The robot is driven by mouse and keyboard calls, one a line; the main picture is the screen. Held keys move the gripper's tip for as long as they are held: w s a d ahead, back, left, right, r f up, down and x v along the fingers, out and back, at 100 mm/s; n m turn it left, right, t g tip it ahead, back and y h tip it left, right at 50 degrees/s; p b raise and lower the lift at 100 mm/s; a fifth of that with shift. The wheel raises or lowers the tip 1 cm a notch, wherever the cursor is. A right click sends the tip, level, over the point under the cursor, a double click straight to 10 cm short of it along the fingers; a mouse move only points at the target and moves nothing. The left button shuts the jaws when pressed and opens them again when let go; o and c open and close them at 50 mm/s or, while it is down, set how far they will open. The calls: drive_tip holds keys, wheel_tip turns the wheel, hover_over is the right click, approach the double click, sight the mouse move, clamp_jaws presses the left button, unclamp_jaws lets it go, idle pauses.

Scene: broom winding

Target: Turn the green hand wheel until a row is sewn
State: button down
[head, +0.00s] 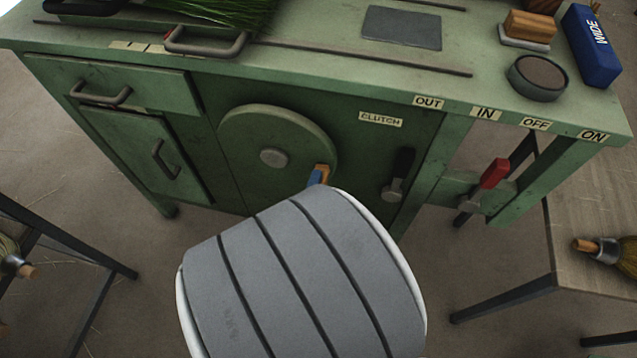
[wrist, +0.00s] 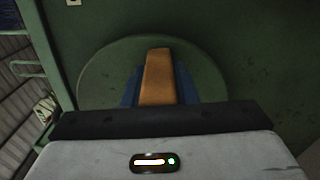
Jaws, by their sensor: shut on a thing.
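The green hand wheel (head: 258,140) is a round disc with a grey hub on the front of the green machine. It also shows in the wrist view (wrist: 102,72). Its wooden handle (head: 322,170) sits at the lower right of the wheel; in the wrist view the handle (wrist: 157,76) points toward the camera. My gripper (wrist: 157,92) has its blue fingers on both sides of the handle, shut on it. In the head view my grey arm hides the lower part of the gripper.
A black lever (head: 399,175) beside the CLUTCH label and a red lever (head: 490,178) under the OFF label stand right of the wheel. Drawer handles (head: 103,95) stick out at left. A side table (head: 600,200) with a broom head (head: 622,252) stands at right.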

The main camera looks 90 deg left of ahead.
drive_tip(key=c, duration=1.2)
unclamp_jaws()
drive_tip(key=shift+o, duration=0.2)
drive_tip(key=v, duration=0.7)
drive_tip(key=shift+d+p, duration=0.4)
drive_tip(key=shift+p, duration=0.05)
drive_tip(key=shift+s, duration=0.1)
